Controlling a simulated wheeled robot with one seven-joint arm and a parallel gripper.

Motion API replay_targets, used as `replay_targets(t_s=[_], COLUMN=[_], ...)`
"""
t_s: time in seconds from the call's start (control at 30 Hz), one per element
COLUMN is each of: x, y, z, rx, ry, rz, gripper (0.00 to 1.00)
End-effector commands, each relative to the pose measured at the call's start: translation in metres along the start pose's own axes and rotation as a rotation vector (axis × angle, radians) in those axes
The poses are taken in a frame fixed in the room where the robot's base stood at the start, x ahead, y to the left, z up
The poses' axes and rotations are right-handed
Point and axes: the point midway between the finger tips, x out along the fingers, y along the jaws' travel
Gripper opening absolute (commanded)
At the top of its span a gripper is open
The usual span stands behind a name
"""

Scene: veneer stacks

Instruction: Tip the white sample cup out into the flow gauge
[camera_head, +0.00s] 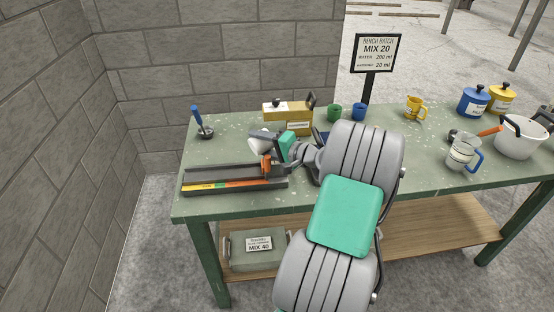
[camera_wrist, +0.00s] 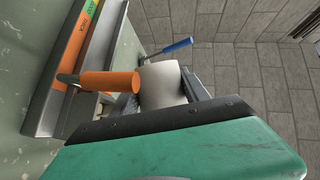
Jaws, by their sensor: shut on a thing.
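My gripper (camera_head: 276,147) is shut on the white sample cup (camera_head: 261,144), above the right end of the flow gauge. In the wrist view the cup (camera_wrist: 163,84) sits between the fingers, and its contents are hidden. In the head view it looks tilted, its wide end toward the left. The flow gauge (camera_head: 222,172) is a long dark trough with a green, yellow, orange and red strip along its front. It also shows at the left of the wrist view (camera_wrist: 52,100). An orange handle (camera_wrist: 108,82) is close beside the cup; I cannot tell whether they touch.
A blue-handled tool (camera_head: 200,122) stands behind the gauge. A yellow box (camera_head: 289,116), green cup (camera_head: 334,112) and blue cup (camera_head: 360,111) are at the back. My arm hides the middle of the green bench (camera_head: 425,160).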

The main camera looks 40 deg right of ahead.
Motion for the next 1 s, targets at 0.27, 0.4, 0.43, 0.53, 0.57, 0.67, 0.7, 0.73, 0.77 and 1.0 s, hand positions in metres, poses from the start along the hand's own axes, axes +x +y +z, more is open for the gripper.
replay_targets(t_s=[0.27,0.4,0.43,0.53,0.57,0.67,0.7,0.73,0.77,1.0], x=[0.005,0.007,0.007,0.008,0.008,0.008,0.009,0.009,0.009,0.009], y=[0.015,0.022,0.024,0.023,0.022,0.022,0.022,0.022,0.022,0.021], z=[0.002,0.003,0.003,0.004,0.004,0.004,0.004,0.005,0.005,0.004], rx=[0.027,0.040,0.044,0.053,0.056,0.067,0.071,0.073,0.076,0.101], ry=[-0.010,-0.014,-0.015,-0.019,-0.020,-0.022,-0.024,-0.024,-0.025,-0.031], rz=[-0.013,-0.018,-0.020,-0.024,-0.026,-0.030,-0.032,-0.033,-0.035,-0.044], gripper=[0.09,0.09,0.09,0.09,0.09,0.09,0.09,0.09,0.09,0.09])
